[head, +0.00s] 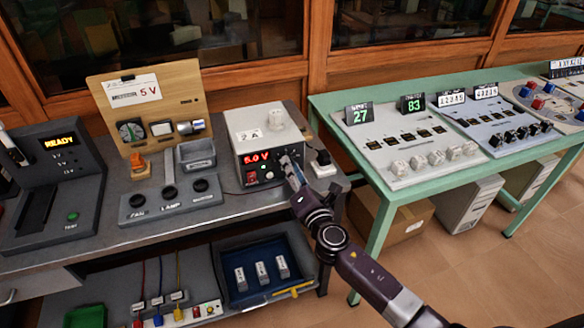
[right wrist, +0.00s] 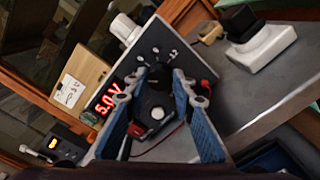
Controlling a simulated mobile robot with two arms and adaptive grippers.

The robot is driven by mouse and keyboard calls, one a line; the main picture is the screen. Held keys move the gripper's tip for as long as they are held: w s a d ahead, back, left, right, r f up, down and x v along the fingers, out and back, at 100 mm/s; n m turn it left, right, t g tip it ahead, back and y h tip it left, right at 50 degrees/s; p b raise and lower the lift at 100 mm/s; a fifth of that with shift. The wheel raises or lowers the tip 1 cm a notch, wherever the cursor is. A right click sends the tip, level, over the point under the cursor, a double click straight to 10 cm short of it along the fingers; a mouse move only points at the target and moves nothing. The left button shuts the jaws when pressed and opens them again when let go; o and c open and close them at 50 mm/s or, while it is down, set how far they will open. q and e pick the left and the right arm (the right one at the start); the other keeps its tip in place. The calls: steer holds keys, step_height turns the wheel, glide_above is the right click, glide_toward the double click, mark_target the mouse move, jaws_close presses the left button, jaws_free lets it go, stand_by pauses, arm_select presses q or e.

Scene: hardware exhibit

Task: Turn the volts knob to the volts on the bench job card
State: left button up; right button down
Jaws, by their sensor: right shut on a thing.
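The power supply (head: 263,141) is a white box on the grey bench, with a red display (head: 257,160) reading 5.0 V. The display (right wrist: 109,99) also reads 5.0 V in the right wrist view. A white card (head: 133,90) on the wooden board shows a red 5 V; its smaller print is hard to read. My right gripper (head: 288,164) is at the right of the supply's front panel. In the right wrist view my right gripper (right wrist: 156,82) is shut on the dark volts knob (right wrist: 158,75), which is partly hidden between the fingers. My left gripper is out of view.
A READY unit (head: 60,150) stands at the bench's left. A fan and lamp switch panel (head: 170,200) sits left of the supply. A green table (head: 380,200) with panels is further right.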

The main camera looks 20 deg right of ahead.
stand_by(0.5)
steer(key=c, duration=1.6)
jaws_free()
steer(key=s, duration=1.2)
steer(key=shift+d, duration=0.15)
steer(key=shift+f, duration=0.15)
